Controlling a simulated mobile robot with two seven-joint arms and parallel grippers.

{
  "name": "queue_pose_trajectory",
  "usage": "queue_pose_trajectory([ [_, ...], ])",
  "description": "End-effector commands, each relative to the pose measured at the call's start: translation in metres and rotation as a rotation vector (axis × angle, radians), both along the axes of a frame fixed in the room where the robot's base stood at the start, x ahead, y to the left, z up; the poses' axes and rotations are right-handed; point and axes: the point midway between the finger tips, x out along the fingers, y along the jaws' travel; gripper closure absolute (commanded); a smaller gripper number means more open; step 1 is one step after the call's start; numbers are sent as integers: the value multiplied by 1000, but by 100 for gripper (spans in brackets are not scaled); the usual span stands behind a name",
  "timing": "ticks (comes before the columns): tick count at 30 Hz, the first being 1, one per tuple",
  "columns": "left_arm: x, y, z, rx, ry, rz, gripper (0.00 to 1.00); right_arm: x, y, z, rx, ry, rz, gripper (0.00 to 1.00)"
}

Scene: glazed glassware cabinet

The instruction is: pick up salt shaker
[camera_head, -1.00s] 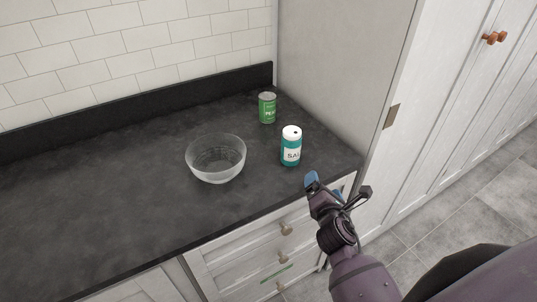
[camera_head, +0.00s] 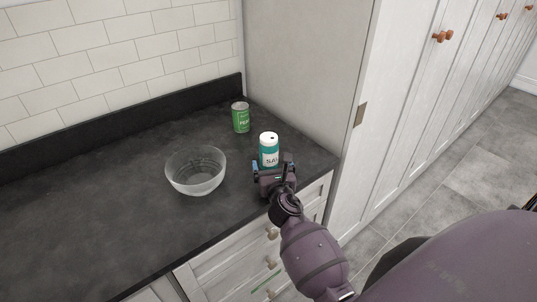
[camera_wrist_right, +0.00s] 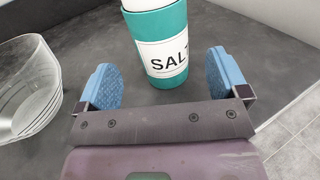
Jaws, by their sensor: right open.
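The salt shaker (camera_head: 269,147) is a teal and white cylinder with a white top and a "SALT" label. It stands upright on the dark counter near its right front corner. My right gripper (camera_head: 271,166) is just in front of it. In the right wrist view the shaker (camera_wrist_right: 160,45) stands ahead of the open blue-padded fingers of the gripper (camera_wrist_right: 165,82), roughly centred between them. The fingers appear apart from it, with nothing held. The shaker's top is cut off in the wrist view. My left gripper is not in view.
A clear glass bowl (camera_head: 196,171) stands on the counter left of the shaker; it also shows in the wrist view (camera_wrist_right: 28,85). A green can (camera_head: 240,117) stands behind the shaker. A tall cabinet side panel (camera_head: 305,80) rises at the right. The left counter is clear.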

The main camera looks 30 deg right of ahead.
Motion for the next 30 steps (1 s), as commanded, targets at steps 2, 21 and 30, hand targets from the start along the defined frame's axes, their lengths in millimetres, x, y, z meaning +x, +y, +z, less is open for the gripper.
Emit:
queue_pose_trajectory([
  [2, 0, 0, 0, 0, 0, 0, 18, 5, -2, 0, 1, 0, 1, 7],
  [21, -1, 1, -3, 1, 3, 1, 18, 54, -25, 0, 2, -1, 0, 7],
  [30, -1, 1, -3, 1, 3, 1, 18, 54, -25, 0, 1, 0, 0, 19],
])
